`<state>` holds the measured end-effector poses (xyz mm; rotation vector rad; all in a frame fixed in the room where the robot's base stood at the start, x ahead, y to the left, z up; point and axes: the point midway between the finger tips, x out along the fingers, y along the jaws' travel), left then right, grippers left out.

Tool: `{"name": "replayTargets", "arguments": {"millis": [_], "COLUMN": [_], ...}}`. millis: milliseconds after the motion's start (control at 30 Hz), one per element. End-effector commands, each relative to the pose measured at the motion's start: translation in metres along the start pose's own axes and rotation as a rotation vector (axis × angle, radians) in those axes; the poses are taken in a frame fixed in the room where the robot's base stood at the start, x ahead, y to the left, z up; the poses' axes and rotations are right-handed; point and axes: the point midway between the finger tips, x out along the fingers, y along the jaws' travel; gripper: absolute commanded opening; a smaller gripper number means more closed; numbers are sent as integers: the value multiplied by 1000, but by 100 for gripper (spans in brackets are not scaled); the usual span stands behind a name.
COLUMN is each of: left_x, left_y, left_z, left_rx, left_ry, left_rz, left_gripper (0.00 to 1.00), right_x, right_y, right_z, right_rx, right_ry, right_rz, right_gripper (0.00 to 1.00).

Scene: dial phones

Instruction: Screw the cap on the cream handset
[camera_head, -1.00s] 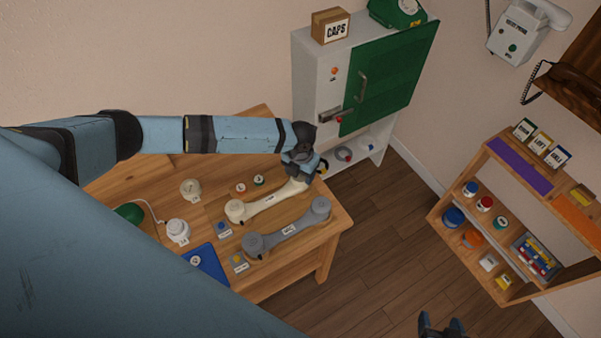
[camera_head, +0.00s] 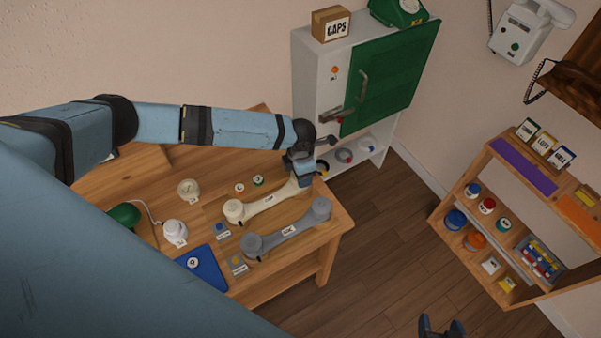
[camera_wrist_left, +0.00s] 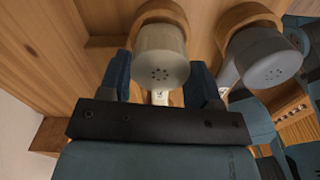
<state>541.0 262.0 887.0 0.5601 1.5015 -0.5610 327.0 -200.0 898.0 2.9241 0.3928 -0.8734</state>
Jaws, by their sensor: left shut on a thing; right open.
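The cream handset (camera_head: 266,203) lies on the wooden table, with the grey handset (camera_head: 288,231) beside it. My left gripper (camera_head: 303,180) is at the far right end of the cream handset and hides that end in the head view. In the left wrist view, a cream perforated cap (camera_wrist_left: 162,58) is on that end, between the two fingers of my left gripper (camera_wrist_left: 160,84), which is shut on it. Whether the cap sits fully flush cannot be told. My right gripper (camera_head: 441,326) is open and empty at the bottom edge, over the floor.
A white cabinet (camera_head: 314,75) with a green door stands behind. A wooden shelf (camera_head: 455,199) is at the right.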

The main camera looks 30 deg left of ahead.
Motion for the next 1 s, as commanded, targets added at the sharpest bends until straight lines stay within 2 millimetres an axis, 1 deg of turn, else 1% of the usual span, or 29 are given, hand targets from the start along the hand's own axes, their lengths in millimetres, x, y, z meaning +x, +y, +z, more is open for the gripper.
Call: {"name": "replayTargets", "arguments": {"millis": [33, 200, 367, 500, 733, 1000], "left_x": [5, 5, 5, 3, 2, 2], "left_y": [2, 2, 2, 2, 2, 1], "left_z": [2, 2, 0, 4, 6, 3], "left_rx": [11, 51, 87, 112, 147, 179], "left_ry": [-4, -5, -1, -7, -10, -6], "left_rz": [4, 5, 5, 5, 7, 5], "left_gripper": [37, 37, 37, 37, 37, 37], "right_x": [7, 17, 27, 35, 48, 61], "right_y": [0, -3, -7, -9, -8, -4], "right_z": [10, 26, 40, 48, 66, 88], "right_rx": [1, 2, 2, 1, 2, 3], "right_ry": [0, -6, -9, -6, -3, -6], "right_rz": [-2, -10, -19, -25, -23, -17], "right_gripper": [64, 64, 64, 64, 64, 64]}}
